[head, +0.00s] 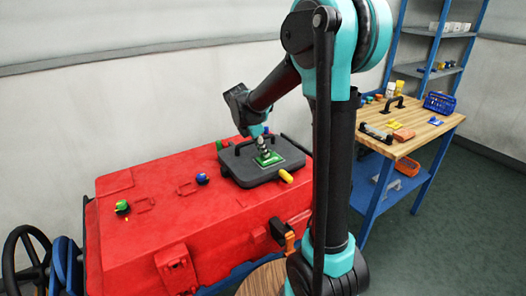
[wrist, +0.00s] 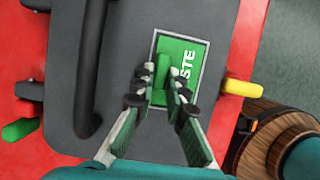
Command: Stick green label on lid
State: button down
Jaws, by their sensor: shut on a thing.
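The green label (wrist: 200,56) shows white letters, of which "STE" can be read. It lies over a pale-outlined rectangle on the dark grey lid (wrist: 125,28), slightly turned against that outline. My gripper (wrist: 163,84) is shut on the label's raised green grip; the fingers hide part of the label. In the head view, my gripper (head: 265,143) reaches down to the label (head: 269,158) on the lid (head: 240,170), which sits on the red tank. I cannot tell whether the label touches the lid or hovers just above it.
A black handle (wrist: 90,70) rises from the lid left of the label. A yellow knob (head: 286,176) and a green knob (wrist: 20,129) stick out at the lid's edges. The red tank (head: 160,185) has other coloured knobs. A wooden-topped bench (head: 425,128) stands at right.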

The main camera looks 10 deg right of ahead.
jog(key=c, duration=1.5)
grip_release()
jog(key=shift+o, duration=0.5)
jog(key=o, duration=0.4)
jog(key=shift+v, duration=2.25)
jog(key=shift+r, duration=0.1)
jog(key=shift+r, duration=2.45)
